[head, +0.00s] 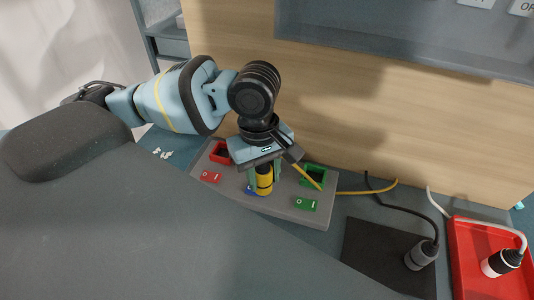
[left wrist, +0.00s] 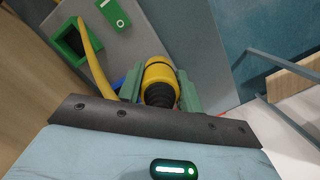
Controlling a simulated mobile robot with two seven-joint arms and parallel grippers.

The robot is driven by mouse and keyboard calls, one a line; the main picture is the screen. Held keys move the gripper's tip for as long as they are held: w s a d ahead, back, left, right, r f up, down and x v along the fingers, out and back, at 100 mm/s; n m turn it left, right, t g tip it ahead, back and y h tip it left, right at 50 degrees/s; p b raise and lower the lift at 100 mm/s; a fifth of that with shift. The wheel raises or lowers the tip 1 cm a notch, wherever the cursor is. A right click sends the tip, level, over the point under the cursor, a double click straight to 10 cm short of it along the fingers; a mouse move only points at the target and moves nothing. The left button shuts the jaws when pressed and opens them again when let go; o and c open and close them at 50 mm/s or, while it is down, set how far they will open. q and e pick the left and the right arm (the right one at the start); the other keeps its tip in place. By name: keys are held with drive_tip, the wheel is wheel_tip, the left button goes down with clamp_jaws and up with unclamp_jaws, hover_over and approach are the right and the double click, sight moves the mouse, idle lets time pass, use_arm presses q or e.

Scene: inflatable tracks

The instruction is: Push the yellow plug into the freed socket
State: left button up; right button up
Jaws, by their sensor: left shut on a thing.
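My left gripper (head: 263,172) is shut on the yellow plug (head: 264,186), which has a dark band. It holds the plug roughly upright over the middle of the grey socket panel (head: 285,208). In the left wrist view the plug (left wrist: 160,72) sits between the two green fingers (left wrist: 160,90). A bit of blue, seemingly the middle socket (head: 250,190), shows beside the plug's lower end. The plug and gripper hide most of it, so I cannot tell whether the plug is in it. My right gripper is not in view.
A red-framed socket (head: 220,153) and a green-framed socket (head: 314,175) flank the middle. The yellow cable (head: 360,192) runs right. A black plug (head: 421,255) stands on a dark mat (head: 375,255); a white plug (head: 500,263) lies in a red tray (head: 475,240). A wooden wall (head: 400,120) rises behind.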

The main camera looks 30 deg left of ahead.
use_arm(q)
drive_tip(key=w+a, duration=0.1)
drive_tip(key=w, duration=0.2)
drive_tip(key=w+a, duration=0.2)
drive_tip(key=w, duration=0.1)
drive_tip(key=w+a+f, duration=0.1)
drive_tip(key=w, duration=0.2)
drive_tip(key=shift+a, duration=0.35)
wheel_tip(320, 180, down, 4)
drive_tip(key=shift+r+b, duration=0.25)
drive_tip(key=shift+b, duration=0.1)
drive_tip(key=o, duration=1)
drive_tip(key=r, duration=0.8)
drive_tip(key=a+r, duration=0.1)
drive_tip(key=r, duration=0.3)
drive_tip(key=shift+w+p, duration=0.3)
drive_tip(key=shift+p, duration=0.05)
